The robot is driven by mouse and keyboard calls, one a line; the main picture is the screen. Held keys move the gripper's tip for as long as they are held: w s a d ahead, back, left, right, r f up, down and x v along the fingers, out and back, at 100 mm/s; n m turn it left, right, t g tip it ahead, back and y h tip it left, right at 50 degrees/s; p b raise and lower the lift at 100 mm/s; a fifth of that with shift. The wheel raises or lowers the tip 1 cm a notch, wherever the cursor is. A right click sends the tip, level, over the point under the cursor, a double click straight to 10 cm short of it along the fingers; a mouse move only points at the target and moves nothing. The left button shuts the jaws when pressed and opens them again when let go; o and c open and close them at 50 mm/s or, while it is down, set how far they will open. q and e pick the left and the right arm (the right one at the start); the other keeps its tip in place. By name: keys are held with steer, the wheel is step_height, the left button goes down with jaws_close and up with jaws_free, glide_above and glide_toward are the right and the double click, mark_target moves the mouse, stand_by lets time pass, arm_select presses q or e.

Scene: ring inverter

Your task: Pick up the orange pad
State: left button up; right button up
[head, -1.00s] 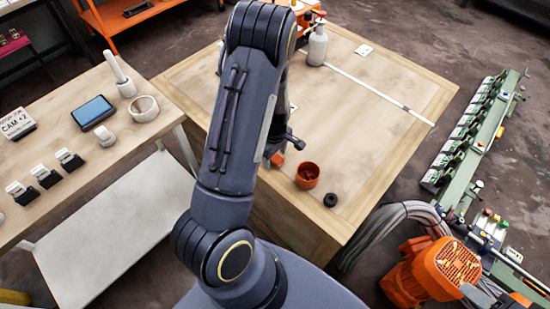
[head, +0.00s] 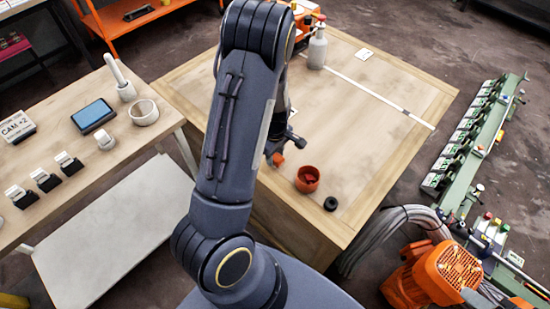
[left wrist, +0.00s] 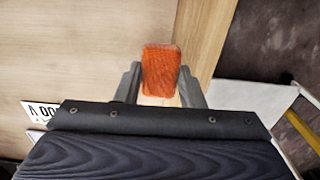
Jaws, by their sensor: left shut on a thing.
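The orange pad (left wrist: 161,72) shows in the left wrist view between the two fingers of my left gripper (left wrist: 160,88), which is shut on it. In the head view a small part of the orange pad (head: 277,159) shows beside my left gripper (head: 272,154), over the near left part of the wooden table (head: 350,120). My left arm hides much of the gripper. I cannot tell how high the pad is above the table. My right gripper is in neither view.
A red-orange cup (head: 307,179) and a black ring (head: 330,204) stand close to the right of my left gripper. A grey bottle (head: 317,50) stands at the back. A side table (head: 80,170) with a tablet (head: 93,114) is at left. The table's middle is clear.

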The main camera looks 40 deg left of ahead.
arm_select(q)
steer(key=s+a+r+p, duration=0.1)
steer(key=s+r+p, duration=0.1)
steer(key=s+r, duration=0.8)
steer(key=s, duration=0.4)
steer(key=shift+a+r+p, duration=0.3)
steer(key=shift+a+p, duration=0.05)
